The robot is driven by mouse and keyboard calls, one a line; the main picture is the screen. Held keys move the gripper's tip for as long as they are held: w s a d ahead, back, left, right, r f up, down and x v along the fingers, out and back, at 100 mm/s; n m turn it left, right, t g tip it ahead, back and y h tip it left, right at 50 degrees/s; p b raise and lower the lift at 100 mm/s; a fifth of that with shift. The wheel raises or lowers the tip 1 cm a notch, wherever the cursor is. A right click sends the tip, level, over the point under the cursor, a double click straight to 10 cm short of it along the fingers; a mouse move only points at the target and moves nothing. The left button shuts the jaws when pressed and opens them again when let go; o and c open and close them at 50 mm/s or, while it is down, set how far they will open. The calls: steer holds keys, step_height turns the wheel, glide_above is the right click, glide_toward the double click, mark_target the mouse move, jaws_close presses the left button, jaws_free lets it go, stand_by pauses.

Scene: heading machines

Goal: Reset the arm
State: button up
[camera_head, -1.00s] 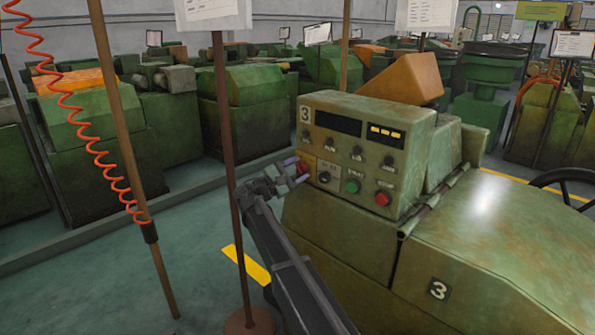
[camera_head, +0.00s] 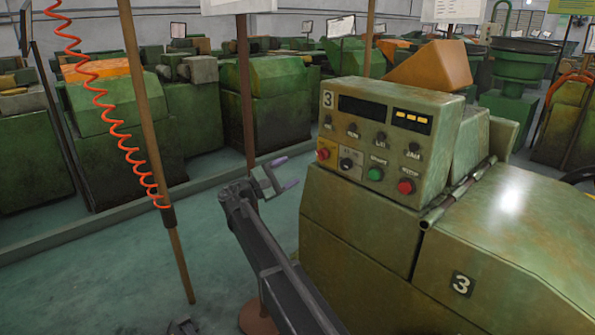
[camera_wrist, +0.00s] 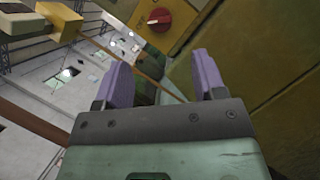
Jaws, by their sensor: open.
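My gripper (camera_head: 286,172) is open and empty, to the left of the control panel (camera_head: 385,135) of machine 3. Its two purple fingers stand apart and touch nothing in the head view. The wrist view also shows my gripper (camera_wrist: 165,85), with nothing between its fingers. The panel carries a red knob on a yellow plate (camera_head: 323,154), a black knob (camera_head: 346,163), a green button (camera_head: 375,174) and a red button (camera_head: 406,187). The wrist view shows a red knob (camera_wrist: 160,16) beyond the fingers.
A sign post (camera_head: 245,100) stands behind my gripper. A brown pole (camera_head: 150,130) with a coiled orange hose (camera_head: 110,115) stands at left. The green machine body (camera_head: 350,235) lies right of my arm. Open floor (camera_head: 90,270) lies at left.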

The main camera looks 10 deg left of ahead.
steer(key=s+d+f+m+g+y+p, duration=0.3)
steer(key=s+d+f+m+g+y, duration=0.4)
steer(key=s+d+f, duration=0.6)
steer(key=s+d+r+m+g+y+p, duration=0.1)
steer(key=s+d+m+y+p, duration=0.3)
steer(key=s+d, duration=0.5)
steer(key=s+d+r+m+g+y+p, duration=0.2)
steer(key=s+d+m+g+y+p, duration=0.1)
steer(key=s+d, duration=0.7)
steer(key=m+y+p, duration=0.1)
steer(key=y+p, duration=0.1)
steer(key=y, duration=0.1)
steer(key=shift+s+d+m+g+y, duration=0.15)
steer(key=shift+d+m+g+y, duration=0.15)
steer(key=shift+g, duration=0.1)
steer(key=shift+c, duration=0.2)
